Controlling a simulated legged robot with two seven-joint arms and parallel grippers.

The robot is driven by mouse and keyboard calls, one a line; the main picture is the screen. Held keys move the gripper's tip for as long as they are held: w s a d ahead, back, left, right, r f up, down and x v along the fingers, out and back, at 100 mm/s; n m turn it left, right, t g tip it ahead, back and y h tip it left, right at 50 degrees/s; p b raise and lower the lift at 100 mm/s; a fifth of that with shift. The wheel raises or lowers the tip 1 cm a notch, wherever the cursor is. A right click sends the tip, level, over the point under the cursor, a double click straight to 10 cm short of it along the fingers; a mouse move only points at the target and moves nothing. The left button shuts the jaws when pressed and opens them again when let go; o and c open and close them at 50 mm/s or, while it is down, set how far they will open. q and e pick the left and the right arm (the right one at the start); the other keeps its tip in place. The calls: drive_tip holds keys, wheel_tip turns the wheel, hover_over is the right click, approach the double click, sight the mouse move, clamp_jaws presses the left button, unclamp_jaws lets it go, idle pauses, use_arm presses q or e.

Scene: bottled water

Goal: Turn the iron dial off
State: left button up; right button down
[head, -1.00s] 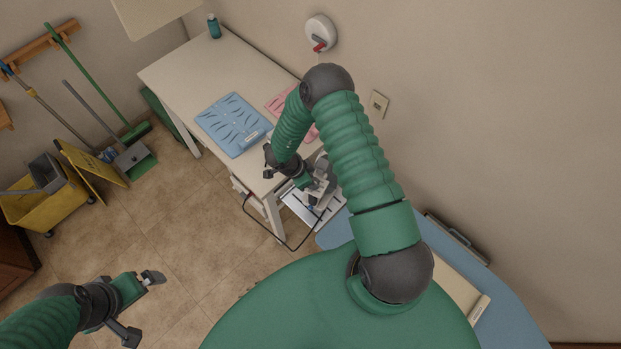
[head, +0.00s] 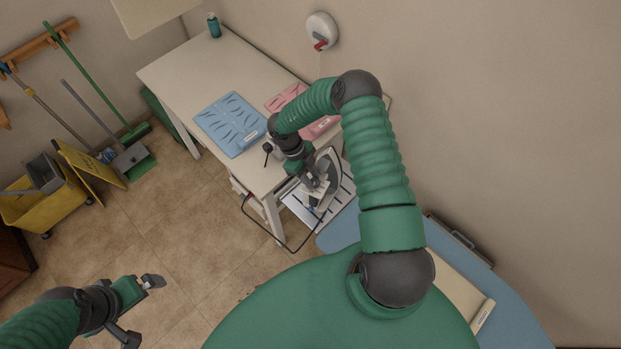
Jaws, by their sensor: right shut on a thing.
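The iron (head: 332,164) is grey and stands on a slotted metal rest (head: 297,207) at the near end of the white table. My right gripper (head: 316,187) comes down on the iron from the upper left and is shut on part of it. The fingers cover the spot, so I cannot make out the dial or its setting. A dark cord (head: 262,235) loops below the table edge. My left gripper (head: 143,309) is at the lower left, open and empty above the floor, far from the iron.
The white table (head: 180,75) holds folded blue cloth (head: 231,124), folded pink cloth (head: 287,97) and a teal bottle (head: 214,26). A blue ironing board (head: 505,305) lies at the lower right. A yellow mop bucket (head: 28,208) stands at the left. The tiled floor between is clear.

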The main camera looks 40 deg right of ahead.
drive_tip(key=shift+d+m, duration=0.1)
drive_tip(key=shift+m, duration=0.5)
drive_tip(key=shift+y, duration=0.3)
drive_tip(key=c, duration=1.3)
unclamp_jaws()
drive_tip(key=shift+o, duration=1.2)
drive_tip(key=shift+r, duration=0.1)
